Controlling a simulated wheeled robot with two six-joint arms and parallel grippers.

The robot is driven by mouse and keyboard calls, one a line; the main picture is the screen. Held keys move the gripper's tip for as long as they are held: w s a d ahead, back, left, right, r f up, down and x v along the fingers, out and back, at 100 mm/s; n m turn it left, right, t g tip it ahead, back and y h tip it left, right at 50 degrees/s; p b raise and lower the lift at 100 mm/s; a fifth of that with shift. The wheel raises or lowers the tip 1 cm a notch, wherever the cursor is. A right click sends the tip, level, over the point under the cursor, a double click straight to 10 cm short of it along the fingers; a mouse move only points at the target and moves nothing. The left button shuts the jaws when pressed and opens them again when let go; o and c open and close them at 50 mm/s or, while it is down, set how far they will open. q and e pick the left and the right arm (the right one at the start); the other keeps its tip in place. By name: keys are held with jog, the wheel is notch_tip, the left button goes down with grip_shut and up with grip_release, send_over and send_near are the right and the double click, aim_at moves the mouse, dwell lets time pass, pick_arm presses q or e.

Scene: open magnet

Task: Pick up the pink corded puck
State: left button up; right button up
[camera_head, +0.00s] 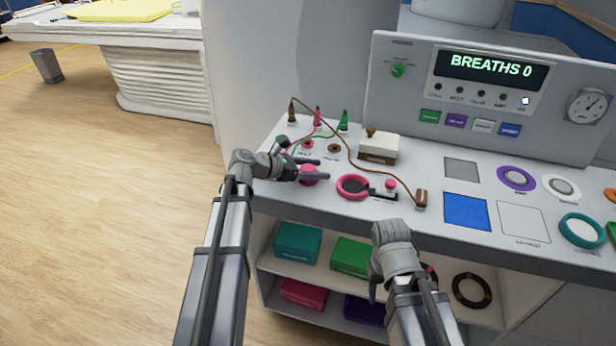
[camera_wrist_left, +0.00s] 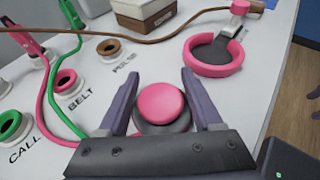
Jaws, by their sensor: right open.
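The pink corded puck (camera_head: 308,175) sits on the white console top, with a pink round top on a dark grey base. It also shows in the left wrist view (camera_wrist_left: 160,103), between the fingers of my left gripper (camera_wrist_left: 160,82). In the head view the left gripper (camera_head: 320,168) partly covers the puck. Its fingers are apart, one on each side; whether they touch the puck is unclear. A pink cord runs from a pink plug (camera_head: 317,116) toward the puck, its lower end hidden by the gripper. My right gripper (camera_head: 376,285) is open and empty in front of the shelves.
Pink, green and brown cords cross near the left gripper. A pink ring holder (camera_head: 353,187), a brown-and-white box (camera_head: 378,148) and a brown puck (camera_head: 422,199) stand to the right. An upright panel (camera_head: 550,90) reads BREATHS 0. Shelves below hold coloured boxes.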

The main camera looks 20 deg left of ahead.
aim_at(316, 170)
pick_arm(q)
jog(key=shift+s+f, duration=0.1)
grip_shut()
dwell(0.3)
notch_tip(316, 170, up, 10)
jog(key=p, duration=1)
jog(key=d+r+m+g+p, duration=0.1)
jog(key=d+r+p, duration=0.1)
jog(key=d, duration=1.1)
jog(key=shift+d+r+h, duration=0.2)
jog(key=shift+r+h, duration=0.1)
